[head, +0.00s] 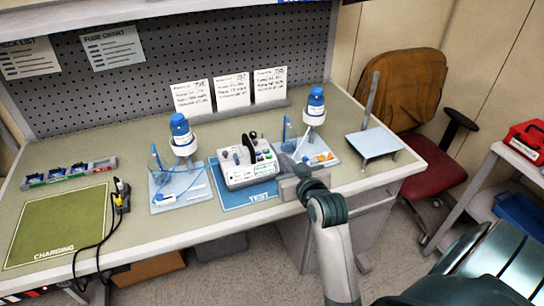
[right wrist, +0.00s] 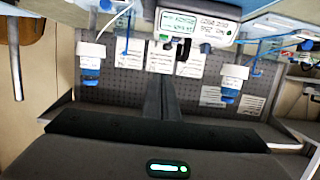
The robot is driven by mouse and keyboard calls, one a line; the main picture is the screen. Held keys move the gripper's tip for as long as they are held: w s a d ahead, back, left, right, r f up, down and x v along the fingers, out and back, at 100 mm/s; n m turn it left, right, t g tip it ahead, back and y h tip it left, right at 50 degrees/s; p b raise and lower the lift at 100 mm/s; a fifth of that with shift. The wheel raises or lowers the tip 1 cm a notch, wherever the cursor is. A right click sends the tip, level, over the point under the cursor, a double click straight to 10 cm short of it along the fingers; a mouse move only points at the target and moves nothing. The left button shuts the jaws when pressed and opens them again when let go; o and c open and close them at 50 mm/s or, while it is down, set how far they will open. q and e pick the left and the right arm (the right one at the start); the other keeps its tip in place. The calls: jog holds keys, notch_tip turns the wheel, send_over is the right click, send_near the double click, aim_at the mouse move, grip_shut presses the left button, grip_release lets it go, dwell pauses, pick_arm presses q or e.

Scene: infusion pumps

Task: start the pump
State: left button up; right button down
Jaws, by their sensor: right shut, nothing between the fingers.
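The infusion pump (head: 248,162) is a small white box with a dark clamp and knobs on top and green marks on its front. It stands on the blue TEST mat (head: 232,200) in the middle of the bench. My right gripper (head: 289,168) is just right of the pump's front, shut and empty. In the right wrist view, which is upside down, the pump (right wrist: 200,24) shows its lit display beyond my shut fingers (right wrist: 170,68). I cannot tell whether the fingertips touch it. My left gripper is out of view.
Blue-capped bottles (head: 181,130) (head: 315,105) stand on both sides with pale trays. A green CHARGING mat (head: 60,228) with a black cable (head: 108,215) lies left. A small raised plate (head: 374,143) stands right. Paper cards (head: 232,92) stand behind. A chair (head: 440,170) is beyond the bench.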

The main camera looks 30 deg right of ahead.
jog(key=shift+w, duration=0.15)
jog(key=p, duration=0.3)
send_over(269, 157)
jog(key=s, duration=0.3)
notch_tip(269, 157, down, 2)
jog(key=shift+w+a+f+p, duration=0.1)
jog(key=shift+w+f+p, duration=0.15)
jog(key=shift+f, duration=0.35)
jog(key=shift+w+a+f+p, duration=0.1)
jog(key=shift+f+p, duration=0.15)
jog(key=shift+f, duration=0.35)
jog(key=shift+s+f, duration=0.1)
jog(key=shift+f, duration=0.95)
jog(key=shift+f, duration=0.15)
